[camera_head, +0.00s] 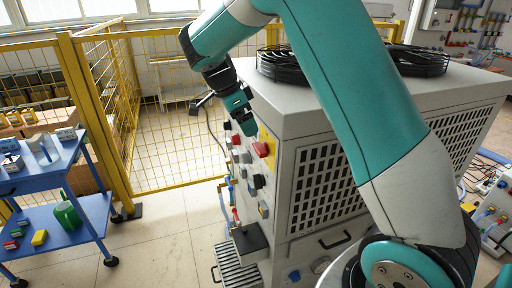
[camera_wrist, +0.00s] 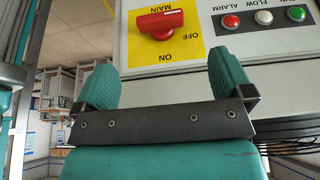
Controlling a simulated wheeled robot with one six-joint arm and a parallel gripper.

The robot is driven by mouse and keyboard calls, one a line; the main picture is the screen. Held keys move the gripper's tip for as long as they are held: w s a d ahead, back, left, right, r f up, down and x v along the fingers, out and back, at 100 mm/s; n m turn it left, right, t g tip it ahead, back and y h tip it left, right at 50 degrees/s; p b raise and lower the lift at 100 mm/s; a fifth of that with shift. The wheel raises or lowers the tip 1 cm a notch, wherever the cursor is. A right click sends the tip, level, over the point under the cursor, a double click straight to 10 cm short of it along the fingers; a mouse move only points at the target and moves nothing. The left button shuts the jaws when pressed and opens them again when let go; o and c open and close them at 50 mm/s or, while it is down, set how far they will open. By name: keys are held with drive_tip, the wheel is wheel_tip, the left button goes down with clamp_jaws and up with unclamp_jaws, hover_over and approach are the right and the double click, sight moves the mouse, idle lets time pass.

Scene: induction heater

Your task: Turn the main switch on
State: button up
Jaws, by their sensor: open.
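The main switch is a red rotary knob (camera_wrist: 160,22) on a yellow plate (camera_wrist: 190,52) lettered MAIN, OFF and ON, upside down in the wrist view. Its handle lies roughly level across the picture, with OFF at its lower right and ON below. In the head view the red knob (camera_head: 262,149) is on the cabinet's front near the top. My gripper (camera_wrist: 163,62) is open and empty. Its two teal fingers are apart from the knob, below it in the wrist view. In the head view my gripper (camera_head: 240,108) is just above and left of the knob.
The grey cabinet (camera_head: 285,115) carries several other knobs down its front. Red, white and green indicators (camera_wrist: 264,18) sit beside the yellow plate. Black fan grilles (camera_head: 272,65) top the cabinet.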

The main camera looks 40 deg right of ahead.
sight(258, 148)
drive_tip(key=p+x, duration=0.1)
drive_tip(key=x, duration=0.8)
drive_tip(key=shift+s+f, duration=0.1)
drive_tip(key=shift+f, duration=0.15)
drive_tip(key=c, duration=0.9)
